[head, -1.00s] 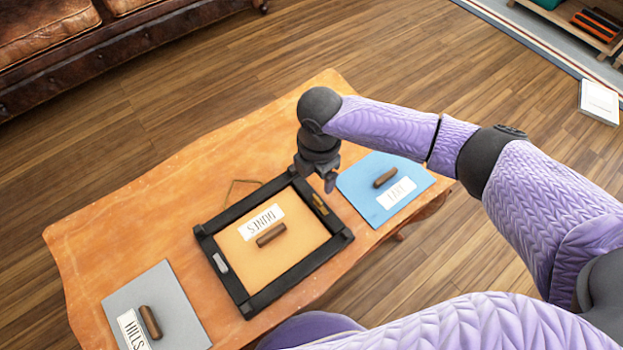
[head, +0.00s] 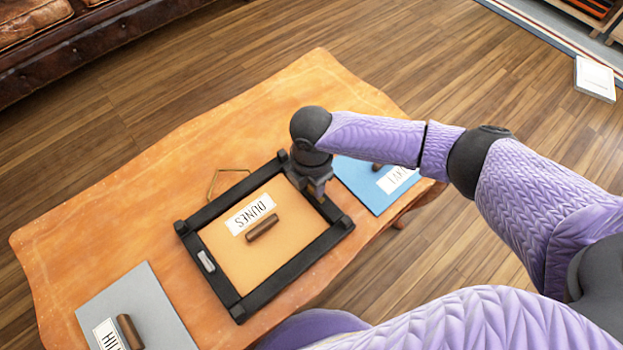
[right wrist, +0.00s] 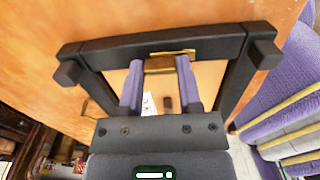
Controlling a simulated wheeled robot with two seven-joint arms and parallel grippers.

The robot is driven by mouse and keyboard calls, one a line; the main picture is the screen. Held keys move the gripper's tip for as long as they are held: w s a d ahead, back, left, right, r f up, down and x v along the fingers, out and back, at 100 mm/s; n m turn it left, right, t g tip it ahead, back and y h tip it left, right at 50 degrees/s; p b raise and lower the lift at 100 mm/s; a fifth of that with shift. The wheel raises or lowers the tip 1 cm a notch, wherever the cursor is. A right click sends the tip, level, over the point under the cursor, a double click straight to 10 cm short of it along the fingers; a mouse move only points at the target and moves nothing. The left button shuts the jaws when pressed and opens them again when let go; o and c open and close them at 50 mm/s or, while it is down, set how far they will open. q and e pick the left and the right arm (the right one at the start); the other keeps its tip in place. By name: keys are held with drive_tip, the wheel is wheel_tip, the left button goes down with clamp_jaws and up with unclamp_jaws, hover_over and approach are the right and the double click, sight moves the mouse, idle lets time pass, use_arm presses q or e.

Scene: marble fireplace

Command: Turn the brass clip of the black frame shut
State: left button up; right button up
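The black frame (head: 283,271) lies flat on the wooden table, around a tan panel (head: 221,245) labelled DUNES with a brown handle (head: 262,228). A silver clip (head: 206,261) sits on its left bar. My right gripper (head: 318,196) is low over the right bar and largely hides the brass clip in the head view. In the right wrist view the brass clip (right wrist: 160,65) shows between the two fingertips of my right gripper (right wrist: 160,68). The fingers stand apart on either side of it; whether they touch it I cannot tell. My left gripper is out of view.
A blue panel (head: 372,199) lies right of the frame, partly behind my right gripper. A grey panel (head: 150,290) with a brown handle lies at the lower left. A thin brass stand (head: 212,184) is behind the frame. The table's (head: 150,200) far left part is clear.

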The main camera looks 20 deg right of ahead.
clamp_jaws()
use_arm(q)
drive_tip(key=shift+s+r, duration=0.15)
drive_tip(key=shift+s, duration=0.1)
